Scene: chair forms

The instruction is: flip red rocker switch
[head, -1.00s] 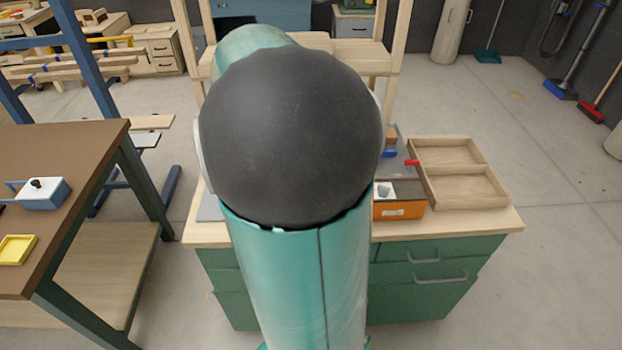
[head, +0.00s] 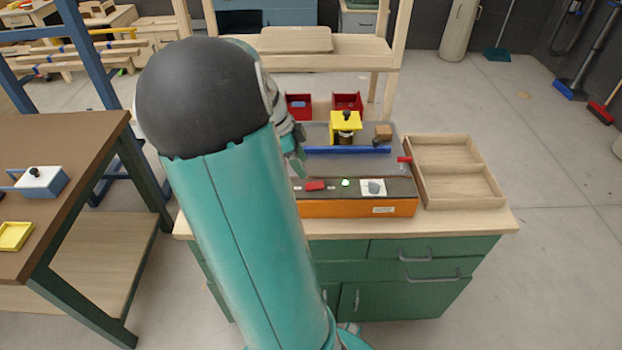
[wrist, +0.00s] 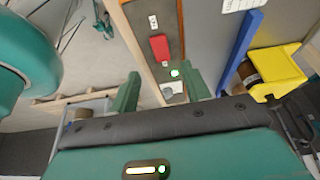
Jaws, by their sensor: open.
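The red rocker switch (head: 315,186) sits on the dark top of an orange control box (head: 355,208) at the bench's front. A lit green lamp (head: 346,182) and a grey knob on a white plate (head: 373,187) are to its right. The wrist view shows the red switch (wrist: 160,47) beyond the fingertips, with the green lamp (wrist: 174,73) nearer. My gripper (wrist: 163,88) is open and empty, its two green fingers apart. In the head view my gripper (head: 299,165) is partly hidden behind my arm, near the box's left end. I cannot tell the switch's position.
A grey tray with a blue front edge (head: 345,150) lies behind the box, with a yellow clamp-like piece (head: 345,122) there. An open wooden tray (head: 452,200) stands right, near a red handle (head: 404,159). Two red bins (head: 298,105) are at the back.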

